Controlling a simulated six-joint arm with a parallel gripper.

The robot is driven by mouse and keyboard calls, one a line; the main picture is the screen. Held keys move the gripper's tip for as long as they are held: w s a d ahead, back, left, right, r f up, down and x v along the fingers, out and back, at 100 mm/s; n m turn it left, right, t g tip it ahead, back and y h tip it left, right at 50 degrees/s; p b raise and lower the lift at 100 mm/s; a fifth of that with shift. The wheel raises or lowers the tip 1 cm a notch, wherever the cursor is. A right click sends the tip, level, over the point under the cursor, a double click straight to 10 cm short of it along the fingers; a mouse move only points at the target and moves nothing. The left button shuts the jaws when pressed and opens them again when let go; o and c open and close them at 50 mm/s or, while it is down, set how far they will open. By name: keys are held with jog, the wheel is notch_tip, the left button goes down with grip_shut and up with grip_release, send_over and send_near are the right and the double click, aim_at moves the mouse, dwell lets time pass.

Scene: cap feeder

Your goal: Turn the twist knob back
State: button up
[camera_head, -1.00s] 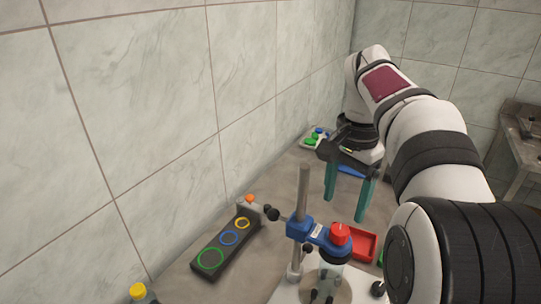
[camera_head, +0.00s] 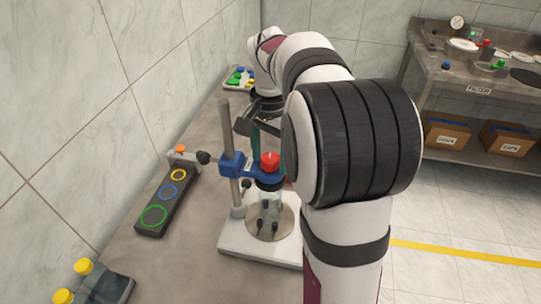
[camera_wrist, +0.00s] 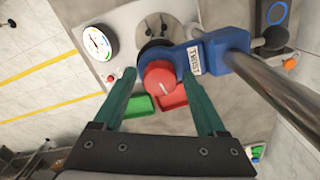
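The twist knob is a red knob with a white line on top; it shows in the head view (camera_head: 270,161) and the wrist view (camera_wrist: 160,77). It sits at the end of a blue clamp (camera_wrist: 217,52) labelled TWIST, on a metal post (camera_head: 230,150). My gripper (camera_wrist: 160,88) has two teal fingers spread apart, one on each side of the knob in the picture, with gaps showing. It is open and holds nothing. In the head view my arm hides most of the gripper. Whether the fingers are level with the knob I cannot tell.
A dial gauge (camera_wrist: 97,42) is left of the knob in the wrist view. Red (camera_wrist: 171,99) and green (camera_wrist: 138,106) trays lie beyond the knob. A black panel with coloured rings (camera_head: 166,201) lies left of the stand. A tray of caps (camera_head: 238,80) is at the back.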

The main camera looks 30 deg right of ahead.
grip_shut()
jog(key=n, duration=0.9)
jog(key=shift+n, duration=0.4)
jog(key=shift+o, duration=0.4)
grip_release()
